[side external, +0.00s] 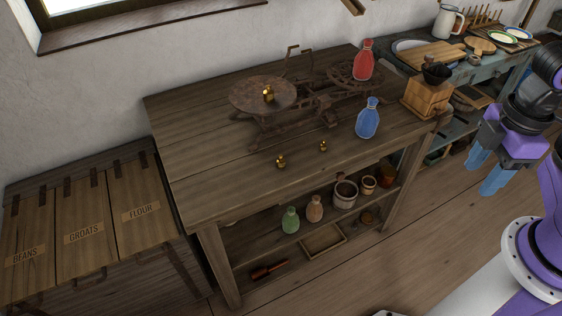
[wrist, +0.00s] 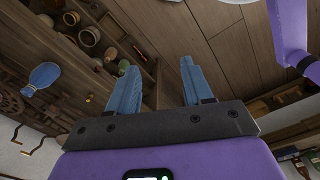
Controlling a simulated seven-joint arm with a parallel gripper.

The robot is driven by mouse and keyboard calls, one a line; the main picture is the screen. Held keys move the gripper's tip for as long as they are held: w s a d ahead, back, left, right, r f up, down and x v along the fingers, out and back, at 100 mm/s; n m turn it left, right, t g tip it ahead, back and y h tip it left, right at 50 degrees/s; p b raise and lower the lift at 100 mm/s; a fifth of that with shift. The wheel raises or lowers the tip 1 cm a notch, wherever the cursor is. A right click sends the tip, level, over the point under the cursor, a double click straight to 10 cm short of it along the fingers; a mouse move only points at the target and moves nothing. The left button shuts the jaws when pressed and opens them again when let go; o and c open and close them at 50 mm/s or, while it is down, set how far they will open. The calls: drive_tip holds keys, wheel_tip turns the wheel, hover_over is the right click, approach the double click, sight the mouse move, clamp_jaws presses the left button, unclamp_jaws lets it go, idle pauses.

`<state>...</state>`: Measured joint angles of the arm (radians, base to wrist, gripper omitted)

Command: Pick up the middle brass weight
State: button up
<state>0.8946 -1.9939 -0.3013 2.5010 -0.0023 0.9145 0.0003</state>
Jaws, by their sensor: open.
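Three brass weights show in the side view. The largest-looking weight (side external: 268,94) stands on the round left pan of the scale (side external: 250,97). A mid-sized weight (side external: 281,161) stands on the bare tabletop in front of the scale. The smallest-looking weight (side external: 323,146) stands on the tabletop to its right. My gripper (side external: 484,187) is open and empty, off the right end of the table and well away from all three. In the wrist view its two blue fingers (wrist: 158,85) are spread with nothing between them.
A blue bottle (side external: 368,118) stands at the table's right front, and a red bottle (side external: 364,60) is on the scale's right pan. A wooden grinder (side external: 427,97) stands at the right end. The table's left and front (side external: 210,185) are clear.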

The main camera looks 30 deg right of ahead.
drive_tip(key=w+a+f+n+t+h, duration=0.3)
drive_tip(key=w+a+n+h, duration=0.15)
drive_tip(key=w, duration=0.45)
drive_tip(key=w+a+f+n+t+h, duration=0.3)
drive_tip(key=w+a+f+n, duration=0.15)
drive_tip(key=w, duration=0.45)
drive_tip(key=n+t+y, duration=0.3)
drive_tip(key=n+t, duration=0.4)
drive_tip(key=n, duration=0.4)
approach(282, 158)
drive_tip(key=x, duration=0.7)
drive_tip(key=shift+w+r, duration=0.1)
drive_tip(key=shift+x, duration=2.75)
clamp_jaws()
